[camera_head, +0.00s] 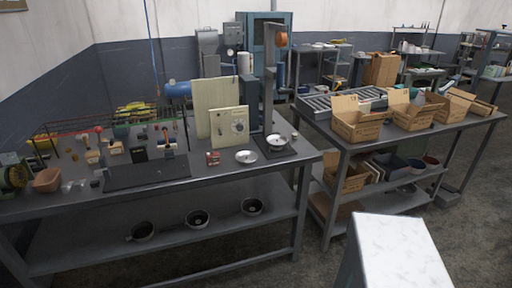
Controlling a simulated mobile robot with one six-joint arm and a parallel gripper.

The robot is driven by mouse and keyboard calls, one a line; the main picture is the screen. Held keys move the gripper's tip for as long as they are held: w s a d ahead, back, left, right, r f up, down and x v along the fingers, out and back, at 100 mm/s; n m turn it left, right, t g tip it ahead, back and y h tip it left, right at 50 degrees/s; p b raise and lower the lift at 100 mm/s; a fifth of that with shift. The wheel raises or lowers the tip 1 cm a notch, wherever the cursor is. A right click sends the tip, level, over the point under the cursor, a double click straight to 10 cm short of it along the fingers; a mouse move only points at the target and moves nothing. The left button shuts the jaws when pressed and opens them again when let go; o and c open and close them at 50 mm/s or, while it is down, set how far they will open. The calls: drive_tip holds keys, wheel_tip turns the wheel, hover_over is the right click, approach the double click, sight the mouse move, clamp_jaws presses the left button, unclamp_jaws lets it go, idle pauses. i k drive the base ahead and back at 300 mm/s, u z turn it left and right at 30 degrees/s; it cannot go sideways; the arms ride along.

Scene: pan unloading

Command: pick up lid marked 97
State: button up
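No number 97 can be read on anything in this view. A round, shiny, lid-like disc (246,157) lies flat on the left workbench (220,176), near its front edge. A second round metal piece (277,143) rests on a dark stand (272,151) just behind and to the right. I cannot tell whether either is the marked lid. My gripper is not in view.
A red small box (212,158) lies left of the disc. Upright panels (229,127) stand behind. A dark mat (147,174) covers the bench's left middle. Open cardboard boxes (357,120) stand on the right bench. A pale block-like shape fills the lower right. Bare floor shows between benches.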

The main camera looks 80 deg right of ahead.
sight(283, 140)
drive_tip(key=z, duration=0.6)
drive_tip(key=k, duration=0.1)
drive_tip(key=u, duration=1.6)
drive_tip(key=k, duration=2.45)
drive_tip(key=z, duration=0.3)
